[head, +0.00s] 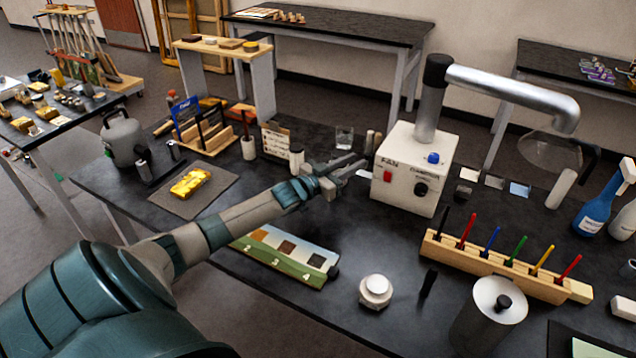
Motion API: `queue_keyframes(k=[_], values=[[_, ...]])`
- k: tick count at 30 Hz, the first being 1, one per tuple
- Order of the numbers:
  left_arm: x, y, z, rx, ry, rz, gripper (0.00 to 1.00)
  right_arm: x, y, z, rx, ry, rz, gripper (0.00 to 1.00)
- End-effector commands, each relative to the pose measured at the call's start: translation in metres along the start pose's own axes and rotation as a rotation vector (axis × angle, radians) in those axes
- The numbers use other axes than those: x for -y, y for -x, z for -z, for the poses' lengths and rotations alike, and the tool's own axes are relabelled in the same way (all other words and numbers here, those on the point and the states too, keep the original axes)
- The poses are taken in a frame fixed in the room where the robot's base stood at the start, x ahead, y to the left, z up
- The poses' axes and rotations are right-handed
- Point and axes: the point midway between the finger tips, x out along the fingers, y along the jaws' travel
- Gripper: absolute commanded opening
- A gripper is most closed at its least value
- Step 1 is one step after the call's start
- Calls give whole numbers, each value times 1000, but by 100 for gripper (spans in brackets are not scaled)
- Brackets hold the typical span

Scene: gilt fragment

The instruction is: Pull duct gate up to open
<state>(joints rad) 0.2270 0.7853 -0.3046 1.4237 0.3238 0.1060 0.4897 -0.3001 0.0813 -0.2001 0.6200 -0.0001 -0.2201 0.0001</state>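A white fan box (405,190) stands on the black bench, with a red switch, a black knob and a blue knob. A silver duct (510,92) rises from its top through a black collar and bends right to a clear hood (552,148). I cannot clearly tell which part is the duct gate. My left gripper (360,163) reaches in from the left and is just left of the fan box. Its two fingers look apart, with nothing seen between them. Whether it touches the box is unclear. My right gripper is out of view.
A wooden rack of coloured-handled tools (495,268) stands in front of the box. A white-topped round object (375,291) and a metal canister (488,318) are nearer. A glass (344,138) stands behind my gripper.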

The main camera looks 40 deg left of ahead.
Motion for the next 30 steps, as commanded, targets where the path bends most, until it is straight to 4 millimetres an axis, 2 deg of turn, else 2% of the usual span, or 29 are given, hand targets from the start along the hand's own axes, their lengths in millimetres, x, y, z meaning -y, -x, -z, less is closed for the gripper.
queue_keyframes(k=[21, 30], values=[[0, 96, -2, 2, -1, -1, 24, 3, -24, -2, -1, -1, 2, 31], [0, 125, -1, 2, 0, 0, 24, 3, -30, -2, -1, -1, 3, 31]])
